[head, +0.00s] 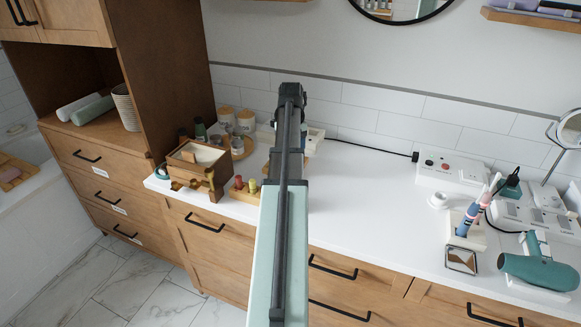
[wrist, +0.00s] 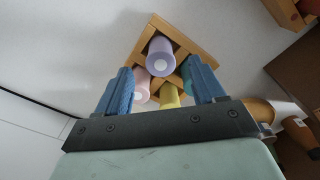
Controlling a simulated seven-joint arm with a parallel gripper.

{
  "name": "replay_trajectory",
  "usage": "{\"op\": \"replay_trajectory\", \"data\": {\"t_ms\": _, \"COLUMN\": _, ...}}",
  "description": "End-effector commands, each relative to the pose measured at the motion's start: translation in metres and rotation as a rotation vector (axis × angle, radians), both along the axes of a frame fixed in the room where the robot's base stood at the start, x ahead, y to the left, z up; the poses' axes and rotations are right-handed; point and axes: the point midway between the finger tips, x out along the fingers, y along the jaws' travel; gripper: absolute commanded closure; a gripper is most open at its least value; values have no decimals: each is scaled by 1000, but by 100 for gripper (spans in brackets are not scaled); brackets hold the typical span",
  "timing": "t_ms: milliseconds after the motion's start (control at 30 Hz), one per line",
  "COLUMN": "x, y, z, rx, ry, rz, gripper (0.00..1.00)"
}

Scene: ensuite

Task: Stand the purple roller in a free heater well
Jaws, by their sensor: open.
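The purple roller (wrist: 160,58) stands in a square wooden rack (wrist: 203,50) in the wrist view, its pale round end facing the camera. A pink roller (wrist: 141,86), a yellow roller (wrist: 169,96) and a partly hidden teal roller (wrist: 187,74) share the rack. My gripper (wrist: 160,80) is open, its blue fingers spread on either side of the roller group. I cannot tell whether they touch any roller.
A wooden box (head: 199,165) and small red and yellow items (head: 246,185) stand left of my arm. Jars on a tray (head: 240,148) are behind them. A white switch box (head: 450,170) and a teal hair dryer (head: 540,264) are right. The counter's middle is clear.

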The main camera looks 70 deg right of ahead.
Motion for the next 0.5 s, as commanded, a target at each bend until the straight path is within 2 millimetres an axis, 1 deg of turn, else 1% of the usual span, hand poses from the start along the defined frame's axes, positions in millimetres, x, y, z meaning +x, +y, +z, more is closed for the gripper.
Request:
{"op": "replay_trajectory", "data": {"t_ms": 300, "x": 3, "y": -2, "z": -38, "rx": 1, "ry": -1, "rz": 0, "gripper": 31}}
{"op": "replay_trajectory", "data": {"t_ms": 400, "x": 3, "y": -2, "z": -42, "rx": -1, "ry": -1, "rz": -1, "gripper": 31}}
{"op": "replay_trajectory", "data": {"t_ms": 500, "x": 3, "y": -2, "z": -42, "rx": -1, "ry": -1, "rz": -1, "gripper": 31}}
